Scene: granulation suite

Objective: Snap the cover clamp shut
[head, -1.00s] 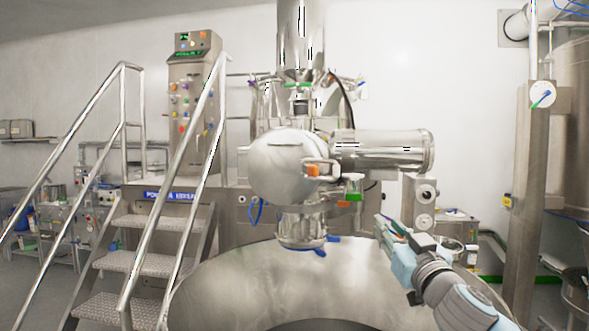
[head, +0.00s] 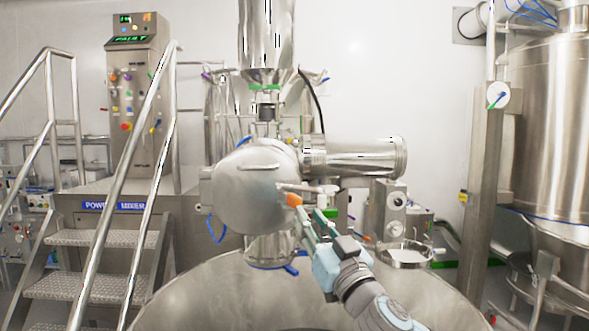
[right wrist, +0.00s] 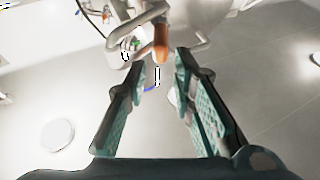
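The cover clamp is a steel lever with an orange grip (head: 294,200) on the right side of the round steel cover (head: 245,190). In the right wrist view the orange grip (right wrist: 161,45) hangs just beyond my fingertips, roughly centred between them. A bent metal handle lies around it. My right gripper (head: 312,222) is open and empty, just below and to the right of the orange grip. In the right wrist view its two fingers (right wrist: 160,85) stand apart with free space between them. I cannot tell any contact. My left gripper is out of view.
A horizontal steel cylinder (head: 355,158) juts right above my right gripper. A large steel vessel top (head: 215,300) lies below. Metal stairs with rails (head: 80,237) stand left. A steel post (head: 484,190) and tank (head: 560,130) stand right.

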